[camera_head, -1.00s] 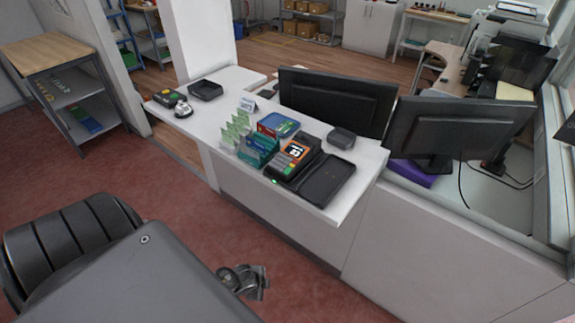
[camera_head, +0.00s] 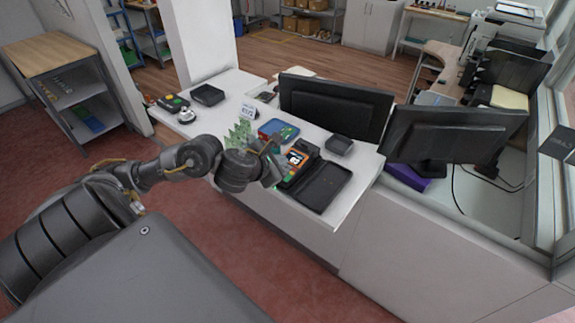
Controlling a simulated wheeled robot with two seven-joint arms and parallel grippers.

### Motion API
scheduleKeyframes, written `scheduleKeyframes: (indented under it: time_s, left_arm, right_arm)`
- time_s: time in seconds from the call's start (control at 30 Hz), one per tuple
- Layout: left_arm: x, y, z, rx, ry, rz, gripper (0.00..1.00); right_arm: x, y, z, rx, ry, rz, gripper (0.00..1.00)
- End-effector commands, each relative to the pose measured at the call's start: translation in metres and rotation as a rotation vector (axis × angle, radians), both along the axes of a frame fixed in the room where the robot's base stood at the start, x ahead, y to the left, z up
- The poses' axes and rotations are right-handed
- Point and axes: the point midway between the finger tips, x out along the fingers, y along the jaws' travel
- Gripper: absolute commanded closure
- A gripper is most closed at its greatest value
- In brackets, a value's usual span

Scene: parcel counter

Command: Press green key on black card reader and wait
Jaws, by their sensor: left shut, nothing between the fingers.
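The black card reader (camera_head: 303,156) stands on the white counter, with a lit screen and an orange surround. Its lower left part, with the keys, is largely hidden behind my left gripper (camera_head: 273,170), so I cannot make out the green key there. My left gripper is shut and empty, just left of the reader and close to it. I cannot tell whether it touches the reader. My right gripper is not in view.
A black tray (camera_head: 323,188) lies right of the reader. A green leaflet stand (camera_head: 238,133), a blue tray (camera_head: 278,130) and a small dark dish (camera_head: 339,145) are nearby. Another dark device (camera_head: 173,103) stands at the counter's left end. Two monitors (camera_head: 336,105) stand behind.

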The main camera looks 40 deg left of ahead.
Motion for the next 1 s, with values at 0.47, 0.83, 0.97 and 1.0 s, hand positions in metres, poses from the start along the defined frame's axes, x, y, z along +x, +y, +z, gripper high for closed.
scheduleKeyframes:
  time_s: [0.47, 0.83, 0.97, 1.0]
  left_arm:
    - [0.005, 0.010, 0.009, 0.138, 0.006, -0.079, 1.00]
    - [0.009, 0.010, -0.013, 0.137, 0.006, -0.077, 1.00]
    - [0.012, 0.010, -0.029, 0.135, 0.006, -0.077, 1.00]
    - [0.013, 0.010, -0.035, 0.135, 0.006, -0.076, 1.00]
  right_arm:
    - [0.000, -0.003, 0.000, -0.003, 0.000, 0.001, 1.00]
    - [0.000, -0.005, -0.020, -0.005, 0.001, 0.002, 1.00]
    - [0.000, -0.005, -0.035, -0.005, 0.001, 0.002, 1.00]
    - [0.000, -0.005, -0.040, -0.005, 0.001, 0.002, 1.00]
